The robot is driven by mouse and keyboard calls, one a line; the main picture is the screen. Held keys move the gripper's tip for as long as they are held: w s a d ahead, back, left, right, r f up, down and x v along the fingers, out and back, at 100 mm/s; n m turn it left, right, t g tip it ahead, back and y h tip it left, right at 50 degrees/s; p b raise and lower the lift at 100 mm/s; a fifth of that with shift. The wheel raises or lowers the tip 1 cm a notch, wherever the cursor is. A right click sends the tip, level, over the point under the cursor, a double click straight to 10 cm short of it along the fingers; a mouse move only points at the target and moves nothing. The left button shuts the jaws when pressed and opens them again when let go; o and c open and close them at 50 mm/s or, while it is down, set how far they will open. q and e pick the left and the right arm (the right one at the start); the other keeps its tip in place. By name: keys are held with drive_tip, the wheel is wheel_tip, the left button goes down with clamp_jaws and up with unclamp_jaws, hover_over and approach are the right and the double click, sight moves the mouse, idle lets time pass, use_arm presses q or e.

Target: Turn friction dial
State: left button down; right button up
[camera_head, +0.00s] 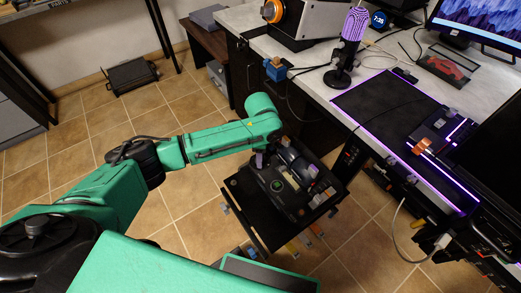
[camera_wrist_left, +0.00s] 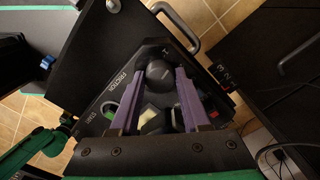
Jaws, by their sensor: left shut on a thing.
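The throttle unit (camera_head: 290,180) is a dark box with levers on a black stand below the desk's front edge. In the left wrist view its panel (camera_wrist_left: 112,88) carries the word FRICTION beside a round black dial (camera_wrist_left: 160,75). My left gripper (camera_head: 259,160) reaches the near left side of the unit from above. In the left wrist view its two purple fingers (camera_wrist_left: 159,73) are on either side of the dial and shut on it. My right gripper does not show.
The white desk (camera_head: 300,66) holds a purple microphone (camera_head: 349,45), a black mat (camera_head: 385,105) and a monitor (camera_head: 485,22). A black tray (camera_head: 243,206) sticks out beside the unit. A metal handle (camera_wrist_left: 178,22) shows near the dial. Tiled floor on the left is mostly clear.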

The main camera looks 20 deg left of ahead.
use_arm(q)
drive_tip(key=m+p, duration=0.3)
drive_tip(key=shift+r+m, duration=0.2)
drive_tip(key=shift+m, duration=0.1)
drive_tip(key=m+p, duration=0.1)
drive_tip(key=m, duration=0.3)
drive_tip(key=shift+f+p, duration=0.15)
drive_tip(key=shift+p, duration=0.25)
drive_tip(key=shift+m, duration=0.3)
drive_tip(key=shift+c, duration=1.9)
unclamp_jaws()
wheel_tip(320, 180, up, 14)
drive_tip(key=p, duration=0.2)
drive_tip(key=shift+r, duration=0.25)
